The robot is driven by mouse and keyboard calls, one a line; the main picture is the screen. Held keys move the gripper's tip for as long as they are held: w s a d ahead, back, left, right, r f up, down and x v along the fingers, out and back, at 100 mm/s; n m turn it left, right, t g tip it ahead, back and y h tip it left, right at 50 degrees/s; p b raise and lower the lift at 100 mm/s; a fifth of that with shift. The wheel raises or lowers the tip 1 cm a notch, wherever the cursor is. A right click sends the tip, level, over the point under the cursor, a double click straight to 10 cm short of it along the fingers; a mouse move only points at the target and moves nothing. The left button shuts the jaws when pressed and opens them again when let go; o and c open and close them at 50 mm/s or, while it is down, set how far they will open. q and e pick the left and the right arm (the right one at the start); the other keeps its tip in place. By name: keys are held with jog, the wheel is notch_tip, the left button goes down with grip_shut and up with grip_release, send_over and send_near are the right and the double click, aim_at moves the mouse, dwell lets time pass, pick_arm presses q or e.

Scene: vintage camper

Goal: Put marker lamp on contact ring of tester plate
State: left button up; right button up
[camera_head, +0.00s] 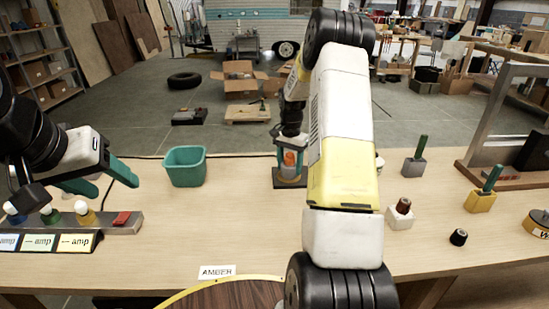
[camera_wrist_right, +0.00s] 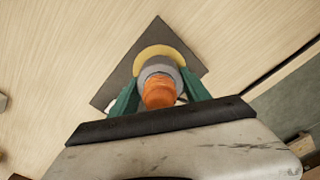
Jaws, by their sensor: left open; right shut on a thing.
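The marker lamp (camera_wrist_right: 160,90) has an orange lens and a grey collar. My right gripper (camera_head: 289,162) is shut on it, with green fingers on both sides in the right wrist view (camera_wrist_right: 160,97). The lamp also shows in the head view (camera_head: 289,158), upright over the tester plate. The tester plate (camera_wrist_right: 112,93) is a dark square with a brass-yellow contact ring (camera_wrist_right: 155,51), partly hidden behind the lamp. The plate also shows in the head view (camera_head: 290,184). I cannot tell whether the lamp touches the ring. My left gripper (camera_head: 115,187) is open and empty at the left.
A teal bin (camera_head: 185,166) stands between my grippers. A grey strip with coloured lamps and a red button (camera_head: 121,218) lies at the left. An AMBER card (camera_head: 217,271) lies in front. Small blocks, including a yellow one (camera_head: 480,202), stand at the right. The middle-left tabletop is clear.

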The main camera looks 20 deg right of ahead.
jog(key=shift+f, duration=0.15)
jog(key=o, duration=1.7)
